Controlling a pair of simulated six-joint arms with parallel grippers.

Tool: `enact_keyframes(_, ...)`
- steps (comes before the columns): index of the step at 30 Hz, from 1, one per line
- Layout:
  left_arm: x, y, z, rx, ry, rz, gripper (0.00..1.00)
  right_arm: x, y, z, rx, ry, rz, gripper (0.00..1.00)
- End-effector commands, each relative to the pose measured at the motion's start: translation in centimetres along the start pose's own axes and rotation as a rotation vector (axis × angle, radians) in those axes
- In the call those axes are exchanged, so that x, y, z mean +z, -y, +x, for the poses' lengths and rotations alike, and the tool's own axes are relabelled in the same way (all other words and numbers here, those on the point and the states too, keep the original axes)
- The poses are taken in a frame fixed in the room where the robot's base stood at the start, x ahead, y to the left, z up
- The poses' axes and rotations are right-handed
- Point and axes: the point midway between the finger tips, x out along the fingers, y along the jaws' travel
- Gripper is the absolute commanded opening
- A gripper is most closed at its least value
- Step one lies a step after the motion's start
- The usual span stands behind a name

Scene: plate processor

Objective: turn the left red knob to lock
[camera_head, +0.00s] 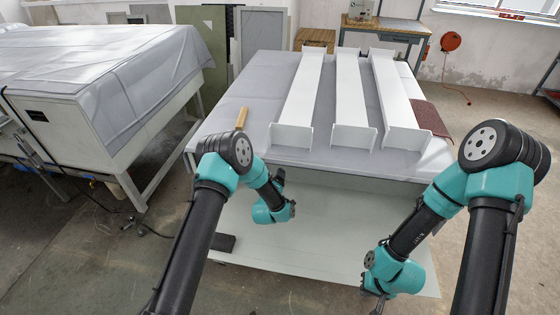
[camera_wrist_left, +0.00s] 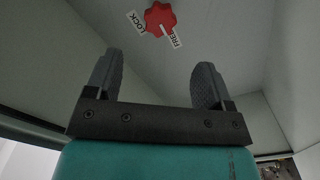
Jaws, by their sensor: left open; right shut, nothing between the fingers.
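In the left wrist view a lobed red knob (camera_wrist_left: 160,18) sits on a pale panel at the top. A LOCK label (camera_wrist_left: 136,21) is at its left and a FREE label (camera_wrist_left: 177,38) at its lower right. A white mark on the knob points towards FREE. My left gripper (camera_wrist_left: 157,78) is open and empty, its two fingers apart below the knob and not touching it. The knob is hidden in the head view. My right gripper (camera_head: 378,293) is low at the front right, shut and empty, partly hidden by its arm.
A table (camera_head: 235,98) with a grey cover carries three long white beams (camera_head: 300,100), (camera_head: 352,98), (camera_head: 396,95) and a small wooden block (camera_head: 241,118). A covered bench (camera_head: 75,135) stands at the left. Pale walls border the knob panel.

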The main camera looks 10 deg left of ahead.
Motion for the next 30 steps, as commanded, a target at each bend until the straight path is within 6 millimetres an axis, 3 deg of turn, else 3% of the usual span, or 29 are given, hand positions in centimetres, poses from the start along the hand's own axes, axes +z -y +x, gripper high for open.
enact_keyframes(18,0.0,0.0,8.9,0.001,-0.002,0.000,0.75,0.0,0.0,0.0,0.000,0.000,0.000,0.00)
enact_keyframes(30,0.0,0.0,11.3,0.000,0.000,0.001,0.75,0.0,0.0,0.0,0.000,0.000,0.000,0.00)
